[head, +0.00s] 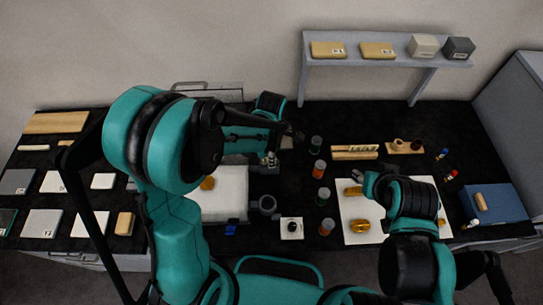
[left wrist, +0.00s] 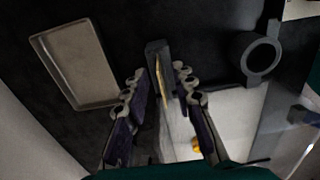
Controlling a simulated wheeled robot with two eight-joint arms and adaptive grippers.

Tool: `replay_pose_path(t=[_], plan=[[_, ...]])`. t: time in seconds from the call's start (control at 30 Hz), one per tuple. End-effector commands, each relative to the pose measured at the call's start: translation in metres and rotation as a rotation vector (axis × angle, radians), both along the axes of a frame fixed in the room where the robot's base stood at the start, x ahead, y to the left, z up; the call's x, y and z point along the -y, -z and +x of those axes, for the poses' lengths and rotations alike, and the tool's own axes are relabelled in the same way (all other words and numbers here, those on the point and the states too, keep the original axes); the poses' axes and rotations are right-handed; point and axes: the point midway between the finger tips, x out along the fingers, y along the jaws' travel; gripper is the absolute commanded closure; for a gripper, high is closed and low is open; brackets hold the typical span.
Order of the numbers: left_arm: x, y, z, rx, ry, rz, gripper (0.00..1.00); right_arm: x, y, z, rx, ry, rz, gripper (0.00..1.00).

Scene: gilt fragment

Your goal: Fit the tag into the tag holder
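A dark grey upright block (left wrist: 155,48), apparently the tag holder, stands between the fingertips of my left gripper (left wrist: 159,76) in the left wrist view. A thin yellowish strip (left wrist: 161,78), possibly the tag, shows edge-on at the block. I cannot tell whether it is seated in a slot. The left fingers are apart, with a visible gap on each side. In the head view my left gripper (head: 271,158) is beyond the white pad, and the arm hides part of this area. My right gripper (head: 369,181) is over the white sheet; its fingers are too small to read.
A shallow grey tray (left wrist: 75,63) and a dark ring-shaped holder (left wrist: 257,55) flank the left gripper. The white pad (head: 228,190) lies nearby. Several jars, including an orange-topped one (head: 319,168), stand to the right. A white sheet (head: 350,212) carries gold pieces.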

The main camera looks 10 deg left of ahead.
Motion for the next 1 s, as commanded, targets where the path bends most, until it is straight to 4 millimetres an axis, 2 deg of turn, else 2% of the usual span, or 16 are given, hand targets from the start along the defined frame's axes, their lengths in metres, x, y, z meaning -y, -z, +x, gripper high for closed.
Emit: replay_pose_path(t=[0.23, 0.6, 0.7, 0.87, 1.0], plan=[[0.000, -0.010, 0.000, 0.000, 0.000, 0.000, 0.74, 0.000, -0.007, 0.000, 0.000, 0.000, 0.000, 0.60], [0.000, -0.090, 0.000, -0.001, 0.000, 0.000, 0.74, 0.000, -0.027, 0.000, 0.000, 0.000, 0.000, 0.60], [0.000, -0.106, 0.000, -0.001, 0.000, 0.000, 0.74, 0.000, -0.030, 0.000, 0.000, 0.000, 0.000, 0.60], [0.000, -0.121, 0.000, -0.001, 0.003, 0.000, 0.74, 0.000, -0.033, 0.000, 0.000, 0.000, 0.000, 0.60], [-0.007, -0.133, -0.006, 0.030, 0.086, -0.005, 0.74, 0.000, -0.033, 0.000, 0.000, 0.000, 0.000, 0.60]])
